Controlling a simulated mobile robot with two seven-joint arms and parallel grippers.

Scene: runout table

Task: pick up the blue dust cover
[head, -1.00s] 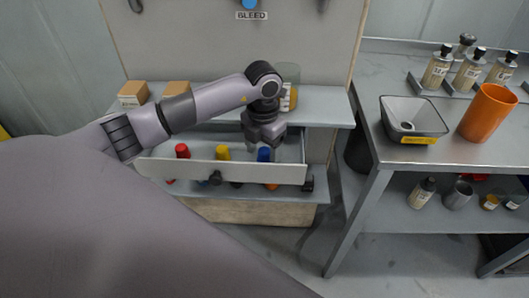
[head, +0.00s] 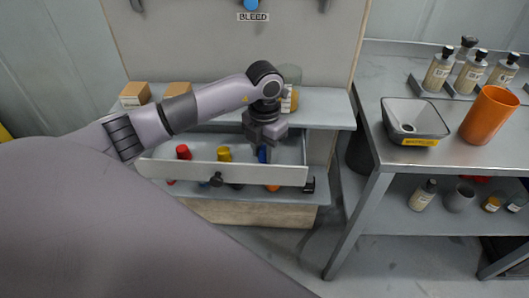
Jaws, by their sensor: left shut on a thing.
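The blue dust cover (head: 262,155) stands in the open drawer, at its right part. My left gripper (head: 264,147) points down over it and is shut on it. The gripper's body hides the top of the cover, and the drawer front hides its lower end. A red cover (head: 183,152) and a yellow cover (head: 224,154) stand to the left in the same drawer. My right gripper is not in the head view.
Cardboard boxes (head: 134,95) sit on the worktop behind. A metal table (head: 440,155) at the right carries a grey bin (head: 412,122), an orange cup (head: 488,115) and bottles.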

